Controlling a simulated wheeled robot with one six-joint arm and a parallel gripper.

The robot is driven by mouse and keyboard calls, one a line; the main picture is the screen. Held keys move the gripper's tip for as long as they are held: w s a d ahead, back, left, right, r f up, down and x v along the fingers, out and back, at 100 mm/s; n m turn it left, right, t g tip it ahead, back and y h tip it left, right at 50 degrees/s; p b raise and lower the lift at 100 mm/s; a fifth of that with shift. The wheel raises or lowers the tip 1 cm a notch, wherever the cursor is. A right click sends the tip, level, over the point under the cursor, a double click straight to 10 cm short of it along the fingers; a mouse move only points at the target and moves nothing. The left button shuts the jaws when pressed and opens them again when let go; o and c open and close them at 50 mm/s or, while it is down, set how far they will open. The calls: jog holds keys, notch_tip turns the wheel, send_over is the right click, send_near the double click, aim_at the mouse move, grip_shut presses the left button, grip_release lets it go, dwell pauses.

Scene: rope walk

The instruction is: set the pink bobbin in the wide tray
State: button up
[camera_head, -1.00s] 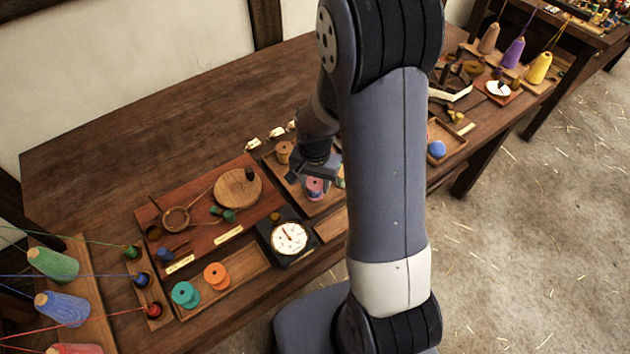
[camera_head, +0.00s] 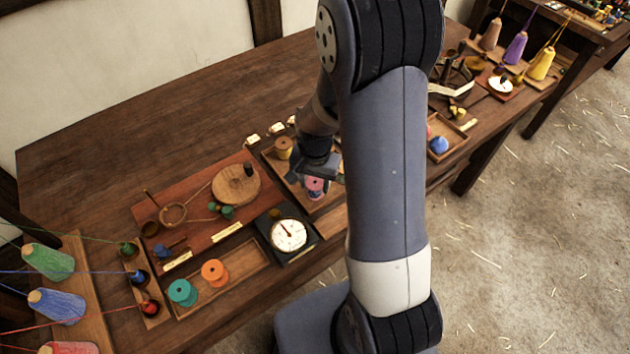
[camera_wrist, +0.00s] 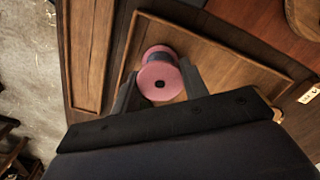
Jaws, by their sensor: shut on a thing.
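The pink bobbin (camera_wrist: 160,82) has pink flanges and a dark winding. My gripper (camera_wrist: 158,88) is shut on it, one finger on each side. In the head view the bobbin (camera_head: 315,187) shows below my gripper (camera_head: 314,177), partly hidden by the fingers. It is over or in a wooden tray with a low rim (camera_wrist: 232,52), close to one end. I cannot tell whether it touches the tray floor. This tray (camera_head: 291,187) looks like the wide one, beside a narrower tray (camera_wrist: 90,50). My arm hides its right part in the head view.
A tan bobbin (camera_head: 284,148) stands in the same tray. A dial scale (camera_head: 288,235) and a red-brown board (camera_head: 190,222) lie to the left. Teal (camera_head: 182,292) and orange (camera_head: 214,272) bobbins stand in a front tray. A blue bobbin (camera_head: 438,145) is in a tray to the right.

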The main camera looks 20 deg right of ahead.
jog(key=o, duration=1.3)
jog(key=shift+c, duration=0.2)
notch_tip(320, 180, up, 8)
jog(key=p, duration=0.6)
jog(key=shift+r, duration=0.1)
jog(key=shift+f, duration=0.2)
notch_tip(320, 180, down, 8)
jog(key=b, duration=0.6)
jog(key=shift+r, duration=0.25)
